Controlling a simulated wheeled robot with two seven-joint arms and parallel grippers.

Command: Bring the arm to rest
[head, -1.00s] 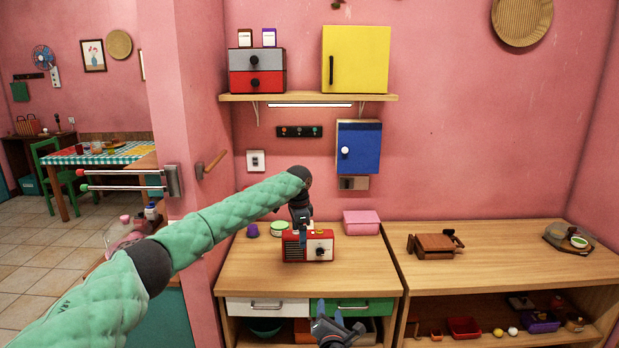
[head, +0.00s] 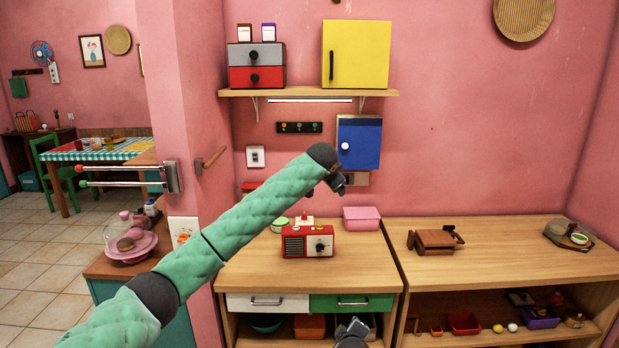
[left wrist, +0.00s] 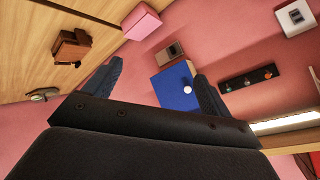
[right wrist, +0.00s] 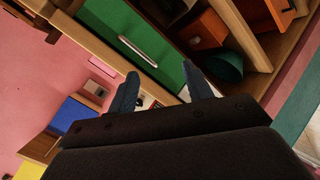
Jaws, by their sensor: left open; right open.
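My left arm reaches in from the left in the head view. Its gripper (head: 336,182) is raised above the counter, in front of the wall near the blue cabinet (head: 359,142), and is partly hidden by its own wrist. In the left wrist view the left gripper (left wrist: 157,90) has its fingers wide apart with nothing held; the blue cabinet (left wrist: 177,88) shows beyond them. My right gripper (head: 351,328) is low at the bottom edge of the head view, in front of the drawers. In the right wrist view the right gripper (right wrist: 161,88) is open and empty, facing the green drawer (right wrist: 130,40).
A red radio (head: 307,241) stands on the left counter below my left gripper, with a pink box (head: 361,219) behind it. A wooden shelf (head: 308,93) carries a drawer unit and yellow cabinet (head: 355,55). The right counter (head: 490,249) has much free room.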

